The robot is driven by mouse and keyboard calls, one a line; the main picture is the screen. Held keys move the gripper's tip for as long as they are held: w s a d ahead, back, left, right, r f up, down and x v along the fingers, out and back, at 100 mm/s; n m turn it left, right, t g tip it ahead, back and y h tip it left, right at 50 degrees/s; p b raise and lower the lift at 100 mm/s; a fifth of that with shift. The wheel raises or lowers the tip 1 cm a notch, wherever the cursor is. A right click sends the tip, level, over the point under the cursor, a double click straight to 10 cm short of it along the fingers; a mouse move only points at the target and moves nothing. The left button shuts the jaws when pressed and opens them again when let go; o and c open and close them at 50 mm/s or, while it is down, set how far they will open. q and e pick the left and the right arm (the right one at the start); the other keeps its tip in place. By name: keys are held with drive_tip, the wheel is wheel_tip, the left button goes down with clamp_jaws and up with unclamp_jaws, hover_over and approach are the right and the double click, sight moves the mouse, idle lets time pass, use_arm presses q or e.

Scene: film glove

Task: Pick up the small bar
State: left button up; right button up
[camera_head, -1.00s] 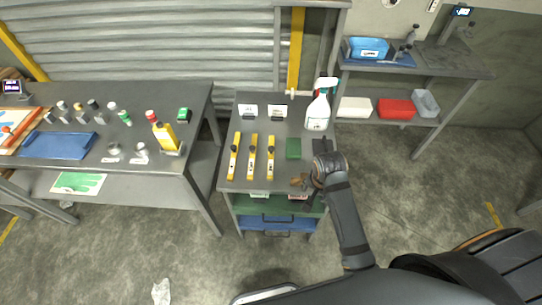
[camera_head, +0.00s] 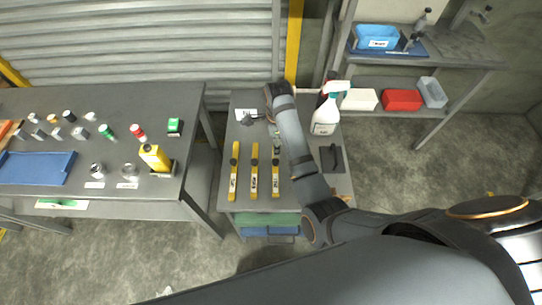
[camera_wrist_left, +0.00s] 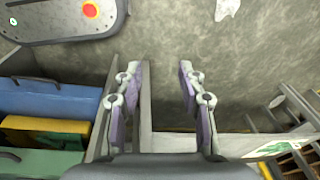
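Three yellow bars with black knobs stand in a row on the grey cart top: left bar (camera_head: 234,180), middle bar (camera_head: 254,180) and right bar (camera_head: 276,182). A small dark piece (camera_head: 246,120) lies by a white card (camera_head: 241,113) at the cart's back; whether it is the small bar I cannot tell. My right gripper (camera_head: 265,112) is at the back of the cart, close to this piece; its fingers are too small and hidden to read. My left gripper (camera_wrist_left: 160,95) is open and empty in the left wrist view, low over the floor; it is outside the head view.
A spray bottle (camera_head: 325,117) stands right of my arm, with a dark flat item (camera_head: 331,158) in front of it. A workbench (camera_head: 188,100) with bottles and a blue tray (camera_head: 36,168) is at left. Blue (camera_wrist_left: 50,98) and green drawers show in the left wrist view.

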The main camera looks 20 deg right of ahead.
sight(276, 161)
drive_tip(key=shift+s+f, duration=0.35)
drive_tip(key=shift+s, duration=0.45)
drive_tip(key=f, duration=0.2)
drive_tip(key=shift+s+f+p, duration=0.2)
drive_tip(key=shift+f+p, duration=0.15)
drive_tip(key=shift+p, duration=0.05)
drive_tip(key=f, duration=0.1)
drive_tip(key=f+p, duration=0.1)
drive_tip(key=shift+w+a+f, duration=0.15)
drive_tip(key=shift+w+f, duration=0.15)
drive_tip(key=shift+w, duration=0.05)
wheel_tip(276, 161, down, 3)
drive_tip(key=shift+a+r, duration=0.1)
drive_tip(key=shift+f, duration=0.5)
drive_tip(key=c, duration=0.5)
use_arm(q)
drive_tip(key=s, duration=0.1)
drive_tip(key=s+r, duration=0.1)
drive_tip(key=s, duration=0.1)
drive_tip(key=s+r, duration=0.1)
drive_tip(key=shift+s, duration=0.2)
use_arm(e)
clamp_jaws()
